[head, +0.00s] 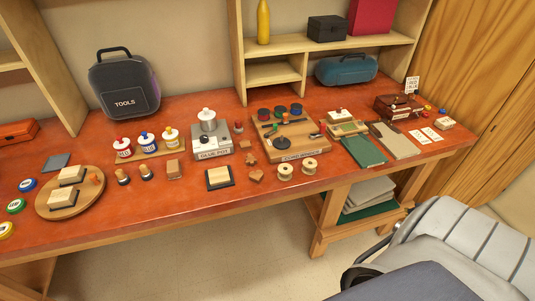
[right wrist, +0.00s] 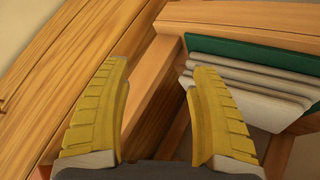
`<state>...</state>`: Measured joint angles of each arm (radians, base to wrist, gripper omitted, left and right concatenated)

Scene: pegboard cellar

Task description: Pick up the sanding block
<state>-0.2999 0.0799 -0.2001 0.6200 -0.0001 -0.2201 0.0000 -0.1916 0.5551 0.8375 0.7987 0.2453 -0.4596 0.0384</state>
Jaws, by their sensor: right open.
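Several pale wooden blocks with dark undersides, like sanding blocks, show in the head view. One block (head: 219,177) lies alone near the front edge of the red-brown bench. Two more, a front block (head: 63,197) and a back block (head: 72,174), sit on a round wooden board (head: 97,201) at the left. No block shows in the right wrist view. My left gripper is in neither view.
Glue bottles (head: 147,141), a glue pot (head: 210,138), a wooden tool board (head: 284,145) and spools (head: 309,166) crowd the bench. Folded cloths (right wrist: 245,75) lie on a shelf below it.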

